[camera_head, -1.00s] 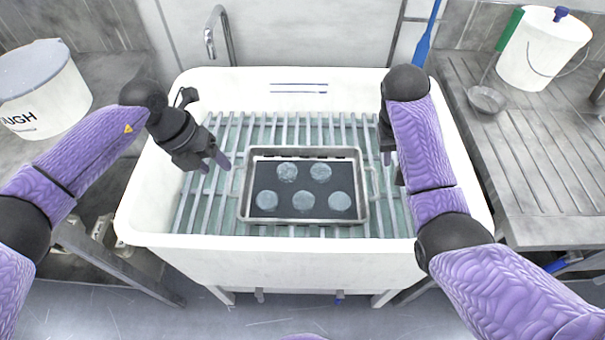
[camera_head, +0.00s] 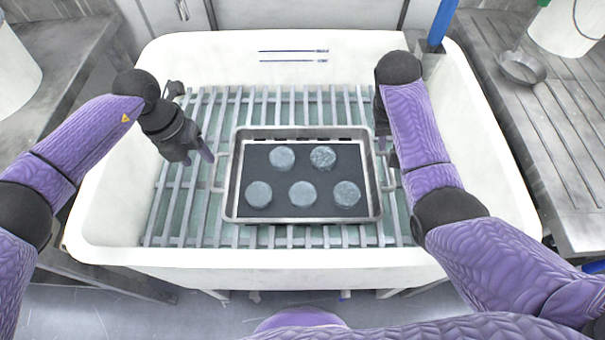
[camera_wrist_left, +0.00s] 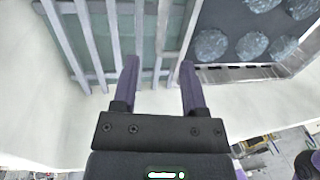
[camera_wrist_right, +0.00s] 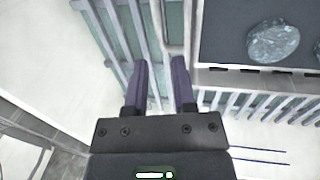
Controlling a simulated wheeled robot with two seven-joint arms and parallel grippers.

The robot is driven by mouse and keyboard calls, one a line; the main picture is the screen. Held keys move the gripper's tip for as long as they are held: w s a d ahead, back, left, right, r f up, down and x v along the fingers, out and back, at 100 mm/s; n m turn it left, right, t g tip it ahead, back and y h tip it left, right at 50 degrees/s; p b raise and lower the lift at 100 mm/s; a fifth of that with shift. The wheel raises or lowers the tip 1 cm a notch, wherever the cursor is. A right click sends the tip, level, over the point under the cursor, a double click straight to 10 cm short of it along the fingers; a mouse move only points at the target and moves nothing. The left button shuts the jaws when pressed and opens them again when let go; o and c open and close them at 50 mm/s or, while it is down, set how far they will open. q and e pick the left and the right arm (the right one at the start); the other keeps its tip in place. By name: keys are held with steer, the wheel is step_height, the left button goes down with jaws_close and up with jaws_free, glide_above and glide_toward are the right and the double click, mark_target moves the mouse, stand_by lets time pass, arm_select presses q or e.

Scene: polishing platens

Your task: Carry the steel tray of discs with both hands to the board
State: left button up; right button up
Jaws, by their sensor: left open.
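The steel tray (camera_head: 232,180) is a shallow rectangle with a dark liner and several grey-blue discs, two behind and the others in front. It lies on the slatted rack in the white sink, with a wire handle at each short side. My left gripper (camera_head: 210,158) is at the tray's left side near that handle, fingers apart and empty in the left wrist view (camera_wrist_left: 159,65). My right gripper (camera_head: 390,158) is by the right handle, partly hidden by its arm. In the right wrist view (camera_wrist_right: 160,65) its fingers are closer together; contact with the handle is unclear. I see no board.
The white sink (camera_head: 105,200) has raised walls around the slatted rack (camera_head: 180,215). A steel bench (camera_head: 545,150) at right holds a small pan (camera_head: 522,68) and a white bucket (camera_head: 570,30). A blue-handled tool (camera_head: 441,22) stands at the sink's back right corner.

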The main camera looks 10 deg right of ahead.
mark_target(212, 175)
arm_select(q)
steer(key=f, duration=0.2)
steer(key=d+f, duration=0.1)
steer(key=f, duration=0.4)
steer(key=shift+s+d+f, duration=0.1)
steer(key=shift+d+f, duration=0.15)
steer(key=shift+f, duration=0.1)
arm_select(e)
steer(key=f, duration=0.2)
steer(key=d+f, duration=0.1)
steer(key=f, duration=0.4)
steer(key=shift+s+d+f, duration=0.1)
steer(key=shift+d+f, duration=0.2)
steer(key=shift+f, duration=0.1)
arm_select(q)
steer(key=shift+c, duration=0.3)
arm_select(e)
steer(key=shift+c, duration=0.2)
arm_select(q)
steer(key=c, duration=0.5)
arm_select(e)
jaws_close()
arm_select(q)
jaws_close()
